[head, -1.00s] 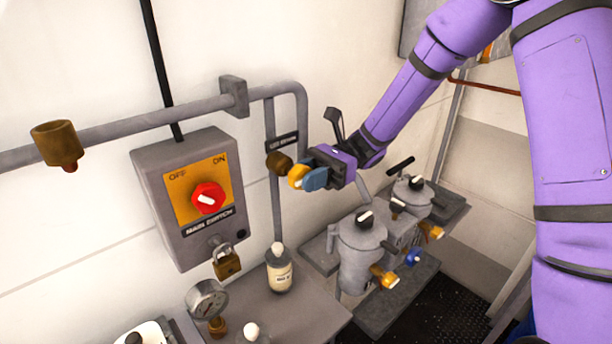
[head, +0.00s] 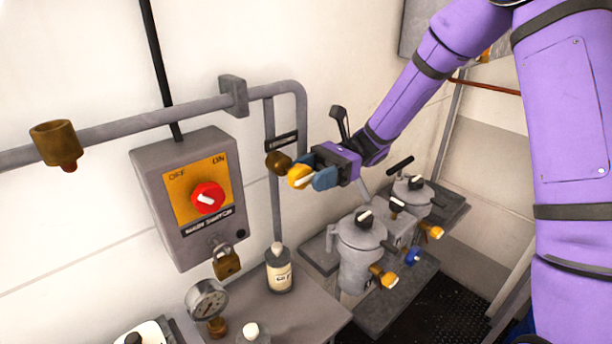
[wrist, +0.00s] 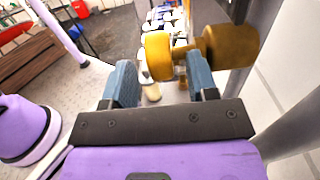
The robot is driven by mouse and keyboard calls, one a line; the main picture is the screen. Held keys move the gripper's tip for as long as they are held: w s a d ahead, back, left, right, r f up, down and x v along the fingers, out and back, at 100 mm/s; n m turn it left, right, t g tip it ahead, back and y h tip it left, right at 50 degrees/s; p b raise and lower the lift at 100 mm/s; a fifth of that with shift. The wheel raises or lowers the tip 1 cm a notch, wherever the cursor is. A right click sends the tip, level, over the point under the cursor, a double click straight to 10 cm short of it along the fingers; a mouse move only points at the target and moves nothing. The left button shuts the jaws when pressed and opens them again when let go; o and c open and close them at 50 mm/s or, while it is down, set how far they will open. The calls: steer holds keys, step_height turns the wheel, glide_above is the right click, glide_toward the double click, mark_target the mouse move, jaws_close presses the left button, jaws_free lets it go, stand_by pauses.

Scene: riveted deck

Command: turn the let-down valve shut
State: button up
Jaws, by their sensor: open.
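The let-down valve has a brass body (head: 279,163) on a thin vertical pipe, under a dark label. Its round yellow knob (head: 300,177) carries a pale pointer mark and faces my gripper. In the wrist view the knob (wrist: 158,56) shows just beyond the fingertips, roughly in line with the gap between them, with the brass body (wrist: 230,46) to its right. My gripper (head: 320,179) has blue-grey fingers and is open and empty, close to the right side of the knob. Whether a finger touches the knob is unclear.
A main switch box (head: 190,199) with a red knob is on the wall at left, a padlock (head: 227,263) below. A bottle (head: 279,270) and a gauge (head: 207,300) stand on the bench beneath. Grey filter housings (head: 360,248) with yellow knobs stand below my gripper.

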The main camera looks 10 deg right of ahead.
steer(key=v, duration=0.9)
steer(key=shift+d, duration=0.15)
steer(key=s+d+r+n+t+h, duration=0.3)
steer(key=s+d+r+t+h, duration=0.1)
steer(key=s, duration=0.4)
steer(key=s+d+r+n+t+h, duration=0.4)
steer(key=s+d+t+h, duration=0.1)
steer(key=s, duration=0.3)
steer(key=s+d+r+n+t+h, duration=0.4)
steer(key=s+d+r+t+h, duration=0.1)
steer(key=s, duration=0.4)
steer(key=shift+d+t+h, duration=0.3)
steer(key=shift+t+h, duration=0.2)
steer(key=shift+t, duration=0.3)
steer(key=shift+s+r, duration=0.1)
steer(key=shift+c, duration=0.2)
